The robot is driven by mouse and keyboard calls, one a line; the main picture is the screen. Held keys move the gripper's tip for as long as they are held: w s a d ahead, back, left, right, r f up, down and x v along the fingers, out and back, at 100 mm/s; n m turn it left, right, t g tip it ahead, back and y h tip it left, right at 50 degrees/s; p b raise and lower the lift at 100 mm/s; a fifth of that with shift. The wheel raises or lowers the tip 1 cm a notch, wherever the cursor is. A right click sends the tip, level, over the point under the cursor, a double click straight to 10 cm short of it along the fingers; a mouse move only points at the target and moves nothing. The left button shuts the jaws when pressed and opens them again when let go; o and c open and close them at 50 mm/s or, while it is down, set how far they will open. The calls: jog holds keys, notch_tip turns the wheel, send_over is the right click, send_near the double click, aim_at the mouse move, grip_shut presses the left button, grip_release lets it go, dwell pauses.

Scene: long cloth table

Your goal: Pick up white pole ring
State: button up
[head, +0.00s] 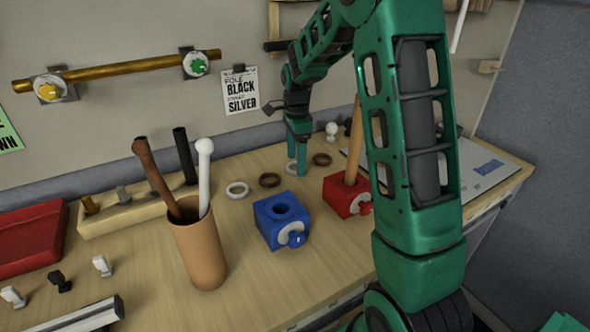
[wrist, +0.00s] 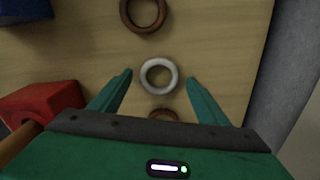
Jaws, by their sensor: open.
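A white ring (wrist: 148,88) lies flat on the wooden table, between the two green fingertips of my gripper (wrist: 159,77) in the wrist view. The fingers are apart and empty, and no contact with the ring shows. Its height above the table is hard to judge. In the head view my gripper (head: 297,160) points down at the row of rings, partly hiding this ring. Another white ring (head: 237,190) lies further left. A dark brown ring (head: 269,180) and a brown ring (head: 321,159) lie on either side of the gripper; both brown rings also show in the wrist view.
A blue block (head: 268,232) and a red block (head: 338,196) holding a wooden pole stand nearby. A tan cup (head: 198,250) holds brown and white poles. A wooden rack (head: 125,210) stands at the left. The wall is close behind the rings.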

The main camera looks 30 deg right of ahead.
jog(key=shift+f, duration=0.6)
jog(key=c, duration=1.1)
jog(key=shift+c, duration=0.2)
